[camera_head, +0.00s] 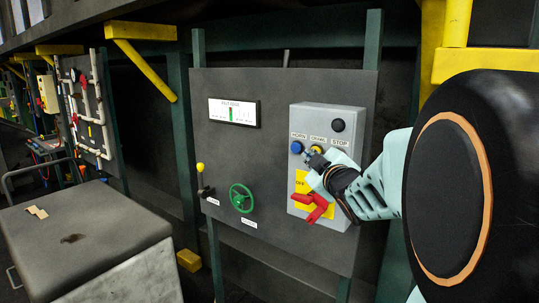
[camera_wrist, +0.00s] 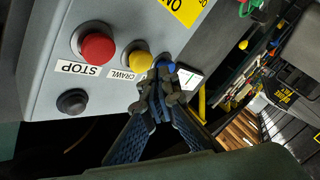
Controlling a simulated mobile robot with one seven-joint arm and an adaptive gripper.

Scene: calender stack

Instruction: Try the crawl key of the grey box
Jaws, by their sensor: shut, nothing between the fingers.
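The grey box (camera_head: 357,130) is on a dark panel, with labels HORN, CRAWL and STOP. The yellow crawl key (camera_head: 316,149) sits between the blue horn key (camera_head: 296,147) and the STOP label. In the wrist view the crawl key (camera_wrist: 138,56) is just left of my fingertips, above its label. My gripper (camera_head: 309,158) is shut and empty, in front of the box just below the crawl key; its closed fingers (camera_wrist: 160,85) also show in the wrist view. I cannot tell whether they touch the box. The red stop key (camera_wrist: 97,45) shows in the wrist view; my arm hides it in the head view.
A black knob (camera_head: 338,125) and a red handle (camera_head: 312,206) are also on the box. The panel left of it carries a gauge (camera_head: 234,112), a green wheel (camera_head: 241,198) and a yellow-topped lever (camera_head: 201,178). A grey cabinet (camera_head: 75,245) stands at lower left.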

